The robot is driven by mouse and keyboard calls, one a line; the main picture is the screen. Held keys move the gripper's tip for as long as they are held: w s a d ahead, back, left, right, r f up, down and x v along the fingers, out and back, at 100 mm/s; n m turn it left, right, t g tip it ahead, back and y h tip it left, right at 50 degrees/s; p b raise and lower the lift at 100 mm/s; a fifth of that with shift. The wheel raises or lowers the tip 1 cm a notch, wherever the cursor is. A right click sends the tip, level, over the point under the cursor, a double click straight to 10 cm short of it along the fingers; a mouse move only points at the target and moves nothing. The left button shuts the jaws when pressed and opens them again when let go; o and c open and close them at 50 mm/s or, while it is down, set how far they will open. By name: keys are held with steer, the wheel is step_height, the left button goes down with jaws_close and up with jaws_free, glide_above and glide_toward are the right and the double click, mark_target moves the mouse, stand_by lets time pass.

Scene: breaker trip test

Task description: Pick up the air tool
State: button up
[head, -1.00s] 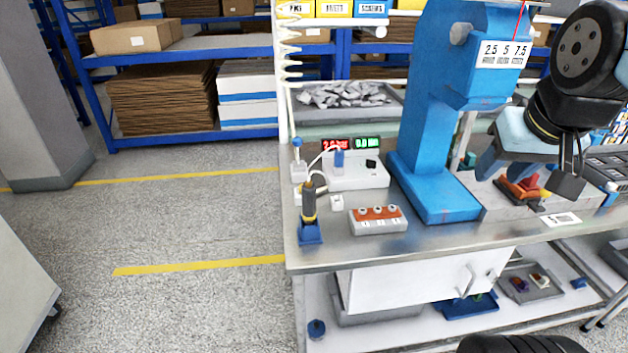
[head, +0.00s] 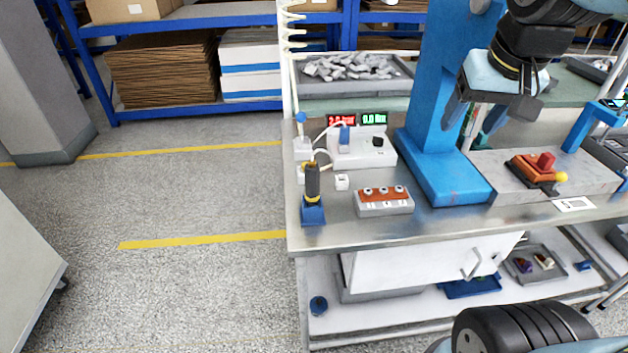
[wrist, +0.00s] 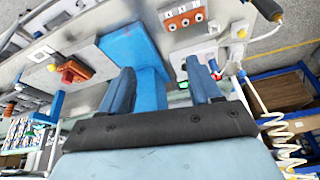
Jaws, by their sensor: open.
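The air tool (head: 312,182) is a dark upright cylinder with a yellow band. It stands in a blue holder (head: 313,214) at the left front corner of the bench, with a white coiled hose near it. In the wrist view, the tool (wrist: 268,8) shows only partly at the top edge, right of centre. My gripper (head: 473,120) is open and empty, with blue fingers. It is in front of the blue press column, well to the right of the tool and higher. Both fingers also show in the wrist view (wrist: 160,92).
A blue press (head: 445,165) stands between my gripper and the tool's side of the bench. Floor left of the bench (head: 200,205) is clear.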

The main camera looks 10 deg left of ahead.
steer(key=w+a+f+n+g, duration=0.1)
steer(key=w+a, duration=0.2)
steer(key=a, duration=0.4)
steer(key=w+a+f+g, duration=0.1)
steer(key=w+a+g, duration=0.15)
steer(key=a, duration=0.45)
steer(key=n, duration=0.1)
glide_above(312, 181)
steer(key=w, duration=0.2)
steer(key=shift+g+h, duration=0.3)
steer(key=shift+g, duration=0.15)
steer(key=f, duration=0.4)
steer(key=shift+s+a+f, duration=0.25)
steer(key=shift+f, duration=0.15)
steer(key=shift+a+f, duration=0.15)
steer(key=shift+f, duration=0.2)
step_height(312, 181, down, 7)
steer(key=shift+f, duration=0.15)
steer(key=shift+w+d+f, duration=0.1)
steer(key=shift+d+f, duration=0.05)
steer(key=shift+f, duration=1.3)
steer(key=shift+d+f, duration=0.15)
steer(key=shift+f, duration=1.3)
steer(key=shift+c, duration=0.3)
steer(key=c, duration=1.1)
